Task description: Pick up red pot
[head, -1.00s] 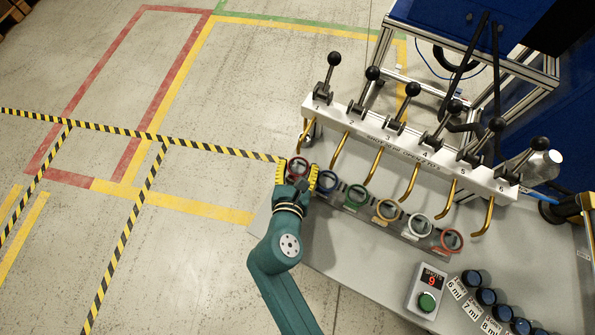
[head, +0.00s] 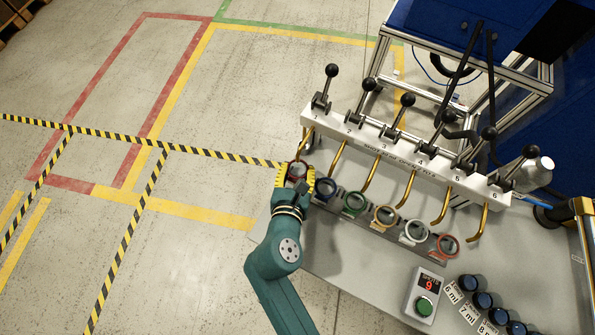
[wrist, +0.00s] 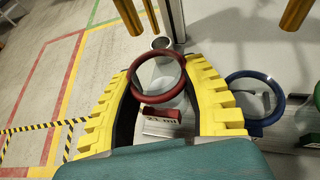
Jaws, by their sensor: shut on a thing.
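The red pot (wrist: 158,98) has a dark red rim and a clear body with a label reading 21 ml. It sits between the two yellow fingers of my gripper (wrist: 168,65) in the wrist view, one finger on each side. My gripper (head: 295,173) is shut on it. In the head view the fingers hide most of the red pot, at the left end of the row of pots. I cannot tell whether the pot is clear of its rack.
A blue pot (wrist: 229,91) stands close right of my gripper. Green (head: 355,203), yellow, white and orange-red (head: 447,245) pots follow. Brass spouts (head: 338,158) and black-knobbed levers rise behind. A counter box (head: 425,293) stands front right. Floor is open at left.

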